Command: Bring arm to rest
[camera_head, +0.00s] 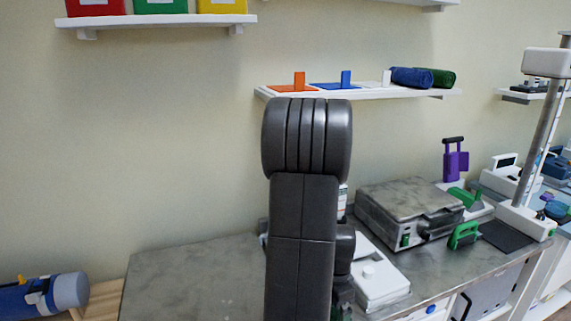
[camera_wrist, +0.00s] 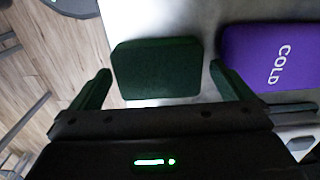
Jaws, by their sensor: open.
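My arm (camera_head: 302,210) rises upright in the middle of the head view, and it hides my gripper there. In the wrist view my gripper (camera_wrist: 159,72) is open, its two dark green fingers spread apart. A dark green, round-cornered block (camera_wrist: 156,68) lies between and beyond the fingers, with a visible gap to each. The wrist view does not show clearly what the block rests on. A purple pack marked COLD (camera_wrist: 285,55) lies to the right, close to the right finger.
A grey worktop (camera_head: 195,280) carries a silver case (camera_head: 410,208), a white box (camera_head: 380,280) and green-handled items. A wall shelf (camera_head: 365,94) holds rolls and coloured pieces; a higher shelf (camera_head: 155,20) holds bins. A blue roll (camera_head: 45,295) lies at lower left. The worktop's left part is bare.

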